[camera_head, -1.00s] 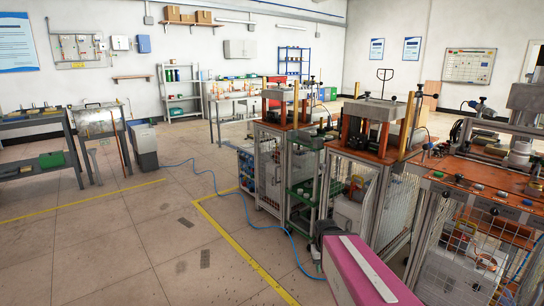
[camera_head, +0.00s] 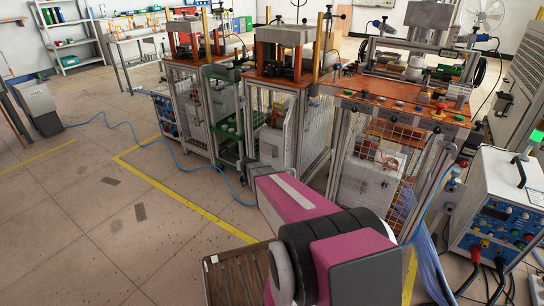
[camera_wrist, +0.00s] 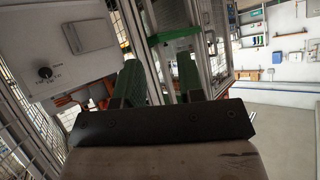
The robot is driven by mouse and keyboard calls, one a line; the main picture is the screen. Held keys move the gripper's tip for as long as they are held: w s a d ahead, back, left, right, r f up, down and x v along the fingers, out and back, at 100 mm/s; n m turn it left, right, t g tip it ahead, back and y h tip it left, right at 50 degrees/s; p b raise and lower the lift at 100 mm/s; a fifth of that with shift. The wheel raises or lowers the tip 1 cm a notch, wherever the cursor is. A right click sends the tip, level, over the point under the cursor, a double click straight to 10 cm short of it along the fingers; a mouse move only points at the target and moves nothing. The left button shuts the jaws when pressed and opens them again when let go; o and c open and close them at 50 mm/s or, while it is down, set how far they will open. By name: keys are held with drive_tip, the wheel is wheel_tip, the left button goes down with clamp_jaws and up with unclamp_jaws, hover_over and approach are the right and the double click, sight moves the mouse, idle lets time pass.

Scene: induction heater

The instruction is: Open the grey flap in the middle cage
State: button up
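The middle cage (camera_head: 313,128) stands between two others in the head view, with an orange top and mesh sides. A pale box (camera_head: 271,142) sits inside it, too small there to show a flap. In the wrist view a pale box (camera_wrist: 45,78) with a dark knob fills the upper left and carries a small grey rectangular flap (camera_wrist: 89,36), which looks closed. My gripper (camera_wrist: 158,80) is open and empty, its two fingers apart, to the lower right of the flap and not touching it. My magenta arm hides the gripper in the head view.
Wire mesh (camera_wrist: 38,130) and metal cage posts run close to my gripper in the wrist view. A right cage (camera_head: 385,150) and a white power unit (camera_head: 505,212) with cables stand to the right. Open floor (camera_head: 85,220) lies to the left.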

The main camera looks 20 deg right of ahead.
drive_tip(key=w+d+f+m+t+h, duration=0.3)
drive_tip(key=w+d+f+h, duration=0.25)
drive_tip(key=w+d, duration=0.35)
drive_tip(key=m+h, duration=0.4)
drive_tip(key=h, duration=0.2)
approach(268, 151)
drive_tip(key=w+d+r, duration=0.1)
drive_tip(key=w+d, duration=0.1)
drive_tip(key=d, duration=0.5)
drive_tip(key=shift+s+r+g, duration=0.2)
drive_tip(key=shift+g, duration=0.1)
clamp_jaws()
